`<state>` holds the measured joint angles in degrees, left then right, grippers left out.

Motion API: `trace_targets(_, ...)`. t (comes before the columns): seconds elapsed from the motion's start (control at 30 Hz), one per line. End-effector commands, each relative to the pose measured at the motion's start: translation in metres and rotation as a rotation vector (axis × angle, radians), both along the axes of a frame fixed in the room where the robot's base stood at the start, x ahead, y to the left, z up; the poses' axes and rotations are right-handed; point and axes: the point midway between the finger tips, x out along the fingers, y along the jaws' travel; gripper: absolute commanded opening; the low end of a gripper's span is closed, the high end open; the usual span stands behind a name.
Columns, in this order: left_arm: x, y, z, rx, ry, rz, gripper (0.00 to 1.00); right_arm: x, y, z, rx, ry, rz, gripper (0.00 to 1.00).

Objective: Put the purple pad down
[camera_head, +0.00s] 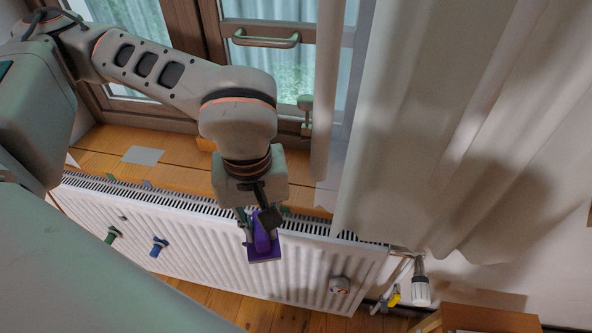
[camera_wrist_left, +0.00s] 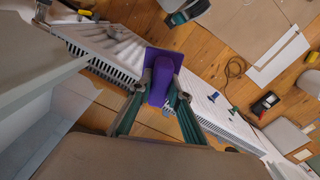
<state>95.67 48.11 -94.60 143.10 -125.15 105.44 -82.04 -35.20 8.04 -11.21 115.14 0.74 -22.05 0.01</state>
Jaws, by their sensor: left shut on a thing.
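The purple pad (camera_head: 264,249) is a flat purple plate with a raised purple handle. My left gripper (camera_head: 258,222) is shut on its handle and holds it in front of the radiator's top edge in the head view. In the left wrist view the purple pad (camera_wrist_left: 161,75) sits between the two fingers of the left gripper (camera_wrist_left: 160,105). I cannot tell whether the pad touches the radiator.
A white radiator (camera_head: 200,245) runs below the wooden window sill (camera_head: 185,150). Green and blue tools (camera_head: 158,247) stick out from its front. A pale curtain (camera_head: 430,130) hangs on the right. The wrist view shows a wooden floor (camera_wrist_left: 205,50) with cardboard (camera_wrist_left: 255,25) and a cable.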

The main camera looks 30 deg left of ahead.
Motion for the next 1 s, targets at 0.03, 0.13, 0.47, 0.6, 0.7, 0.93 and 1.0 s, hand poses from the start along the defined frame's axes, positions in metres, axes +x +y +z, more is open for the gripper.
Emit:
trace_targets(0.03,0.002,0.002,0.001,0.002,-0.002,0.012,0.00,-0.005,-0.001,-0.004,-0.003,0.009,0.001,0.40)
trace_targets(0.13,0.017,0.006,0.003,0.002,-0.003,0.024,0.00,-0.011,-0.001,-0.009,-0.005,0.023,0.004,0.40)
trace_targets(0.47,0.096,0.026,0.003,0.002,-0.004,0.020,0.00,-0.021,0.007,-0.011,0.006,0.040,0.012,0.40)
trace_targets(0.6,0.128,0.034,0.002,0.002,-0.003,0.019,0.00,-0.019,0.007,-0.010,0.007,0.036,0.011,0.40)
trace_targets(0.7,0.150,0.040,0.002,0.002,-0.003,0.019,0.00,-0.017,0.007,-0.010,0.008,0.034,0.009,0.40)
trace_targets(0.93,0.187,0.050,-0.006,0.002,0.003,0.014,0.00,-0.015,0.005,-0.012,0.006,0.031,0.005,0.40)
trace_targets(1.0,0.186,0.050,-0.018,0.002,0.001,0.012,0.00,-0.014,0.004,-0.013,0.004,0.031,0.004,0.40)
